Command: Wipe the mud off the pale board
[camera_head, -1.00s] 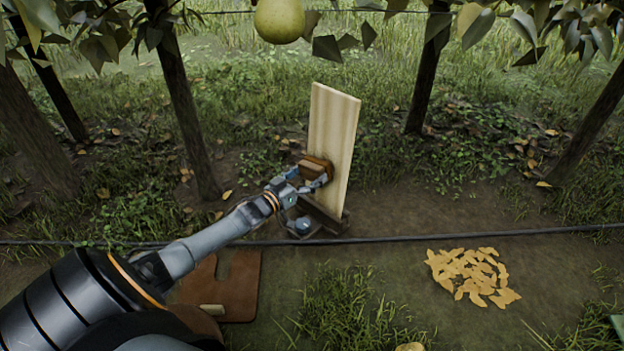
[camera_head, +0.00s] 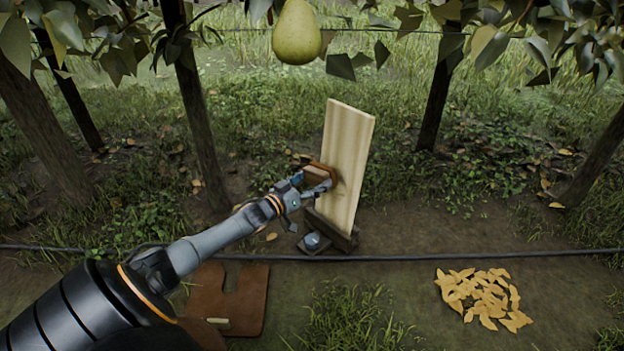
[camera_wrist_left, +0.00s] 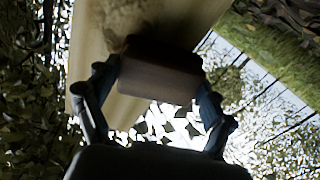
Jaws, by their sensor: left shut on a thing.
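The pale board (camera_head: 347,160) stands upright, slightly tilted, in a dark wooden foot (camera_head: 330,232) on the ground. My left gripper (camera_head: 318,184) is shut on a brown block-shaped brush (camera_head: 321,170), held against the board's left side about midway up. A small brown mark shows on the board beside the brush. In the left wrist view the brush block (camera_wrist_left: 160,78) sits between both fingers, with the pale board (camera_wrist_left: 88,50) behind it. A fuzzy brown patch beyond the block may be bristles or mud; I cannot tell. My right gripper is out of view.
A pear (camera_head: 297,32) hangs above, left of the board. A dark hose or cable (camera_head: 450,256) runs across the ground in front. Yellow leaves (camera_head: 482,297) lie at right, and a brown flat piece (camera_head: 228,297) lies at lower left. Trunks stand behind.

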